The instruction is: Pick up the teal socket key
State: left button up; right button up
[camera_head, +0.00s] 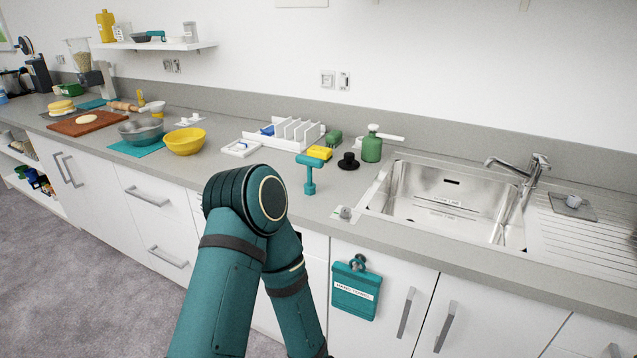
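The teal socket key (309,174) is a T-shaped tool on the grey counter, left of the sink. Its crossbar is at the top and its shaft runs down to a thicker end; it looks upright. A bent teal arm of mine rises in front of the counter, its elbow left of and below the key in the picture. Neither of my grippers shows in the head view, so I cannot see their state. Nothing covers the key.
Behind the key are a yellow sponge (320,152), a black knobbed item (348,161) and a green dispenser (371,147). A white rack (285,133) and a small white tray (241,148) are to the left. The sink (452,200) is to the right.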

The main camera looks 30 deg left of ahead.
aim_at(309, 162)
jog(key=i+j, duration=0.1)
jog(key=j, duration=0.8)
jog(key=i+j, duration=0.15)
jog(key=j, duration=0.3)
